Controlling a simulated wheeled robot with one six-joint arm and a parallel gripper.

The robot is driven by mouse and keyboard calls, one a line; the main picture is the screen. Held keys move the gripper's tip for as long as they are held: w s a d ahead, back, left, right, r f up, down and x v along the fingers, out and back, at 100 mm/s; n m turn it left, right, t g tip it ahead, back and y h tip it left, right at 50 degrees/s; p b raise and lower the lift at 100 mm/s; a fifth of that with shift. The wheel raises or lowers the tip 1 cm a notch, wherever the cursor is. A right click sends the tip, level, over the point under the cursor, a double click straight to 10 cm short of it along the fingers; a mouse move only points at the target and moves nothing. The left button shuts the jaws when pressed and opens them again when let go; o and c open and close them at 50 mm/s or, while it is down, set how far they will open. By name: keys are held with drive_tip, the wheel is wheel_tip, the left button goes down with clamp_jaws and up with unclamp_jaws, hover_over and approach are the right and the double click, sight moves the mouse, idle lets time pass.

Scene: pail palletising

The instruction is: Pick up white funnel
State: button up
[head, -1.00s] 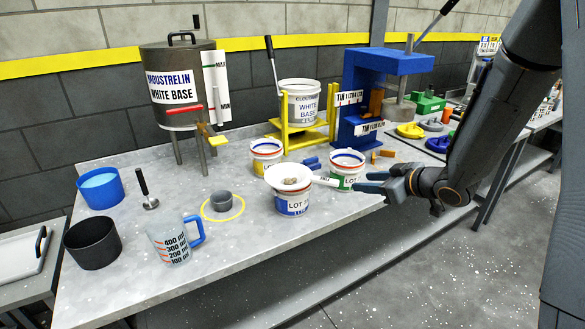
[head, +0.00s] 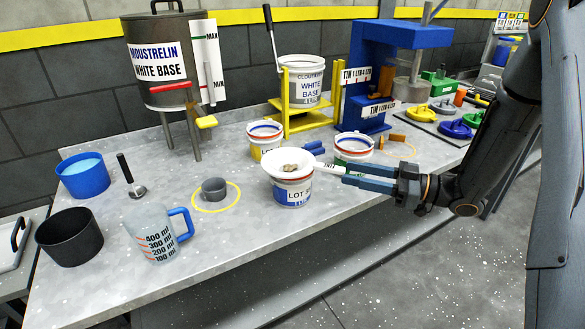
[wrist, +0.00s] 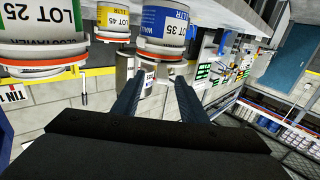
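The white funnel (head: 290,163) sits upright in the mouth of the pail with the blue label (head: 292,192), near the front edge of the bench. Some brownish lumps lie in its bowl. My gripper (head: 333,174) is just right of the funnel, with its blue fingers pointing left towards it and a gap between the tips and the rim. In the wrist view, my two fingers (wrist: 160,85) are spread apart with nothing between them, and the pail labelled LOT 35 (wrist: 166,20) is beyond them. I cannot clearly make out the funnel there.
A yellow-labelled pail (head: 265,138) stands behind the funnel, and a green-labelled pail (head: 354,148) is behind my fingers. A blue press (head: 365,80) is at the back.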

sight(314, 167)
drive_tip(key=x, duration=0.2)
drive_tip(key=p+x, duration=0.1)
drive_tip(key=x, duration=0.1)
drive_tip(key=p+x, duration=0.1)
drive_tip(key=x, duration=0.1)
drive_tip(key=shift+s+a, duration=0.2)
drive_tip(key=shift+w+a+f, duration=0.1)
drive_tip(key=shift+w+a, duration=0.1)
drive_tip(key=shift+a, duration=0.35)
clamp_jaws()
